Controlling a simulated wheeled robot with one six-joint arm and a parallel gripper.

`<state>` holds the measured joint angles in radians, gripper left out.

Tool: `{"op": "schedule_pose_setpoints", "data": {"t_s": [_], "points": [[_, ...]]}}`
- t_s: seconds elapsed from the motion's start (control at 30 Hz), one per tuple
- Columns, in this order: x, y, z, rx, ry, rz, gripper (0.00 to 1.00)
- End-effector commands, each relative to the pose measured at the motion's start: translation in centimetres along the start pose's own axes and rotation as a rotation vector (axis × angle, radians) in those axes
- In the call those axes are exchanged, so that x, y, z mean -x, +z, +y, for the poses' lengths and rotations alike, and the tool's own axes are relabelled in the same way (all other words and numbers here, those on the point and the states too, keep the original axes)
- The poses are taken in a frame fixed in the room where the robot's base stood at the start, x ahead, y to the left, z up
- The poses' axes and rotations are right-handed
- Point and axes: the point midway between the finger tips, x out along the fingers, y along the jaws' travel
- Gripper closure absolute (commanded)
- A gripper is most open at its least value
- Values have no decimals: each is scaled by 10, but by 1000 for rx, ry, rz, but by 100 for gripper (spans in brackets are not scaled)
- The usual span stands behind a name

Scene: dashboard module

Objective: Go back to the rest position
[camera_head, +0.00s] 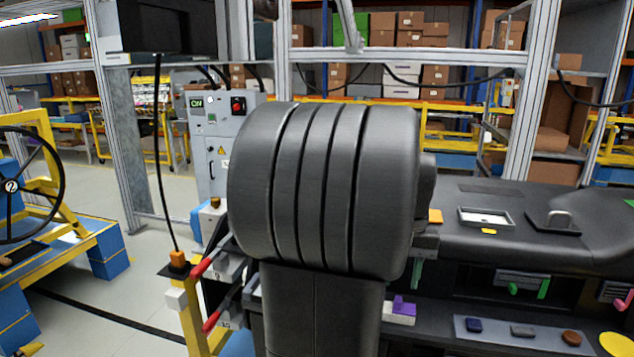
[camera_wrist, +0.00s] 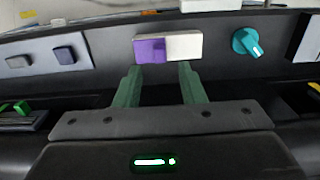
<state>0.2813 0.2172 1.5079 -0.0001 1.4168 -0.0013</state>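My gripper (camera_wrist: 160,75) shows in the wrist view with its two green fingers apart and nothing between them. A purple and white block (camera_wrist: 166,48) is on the dark panel just beyond the fingertips; I cannot tell whether they touch it. In the head view my large grey arm link fills the middle and hides most of the gripper. The purple and white block (camera_head: 401,307) shows low, just right of the arm link.
The dark dashboard (camera_head: 477,203) extends to the right, with a blue button (camera_head: 473,325) on its lower panel. A teal knob (camera_wrist: 247,42) is right of the block. Red-handled levers (camera_head: 212,320) stand left of my arm. A grey control box (camera_head: 217,140) is behind.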

Motion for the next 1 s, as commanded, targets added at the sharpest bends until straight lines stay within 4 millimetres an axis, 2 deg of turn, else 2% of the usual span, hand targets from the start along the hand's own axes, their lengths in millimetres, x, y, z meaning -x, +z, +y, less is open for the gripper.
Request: {"op": "schedule_pose_setpoints", "data": {"t_s": [0.1, 0.33, 0.5, 0.83, 1.0], "points": [[-23, 1, 0, 0, 0, -3, 64], [-51, 0, 0, 0, 0, -1, 64], [-50, 0, -7, 1, 0, 1, 64], [-49, 0, -7, 0, -1, 1, 64], [-41, 2, -11, 5, -16, 15, 64]]}}
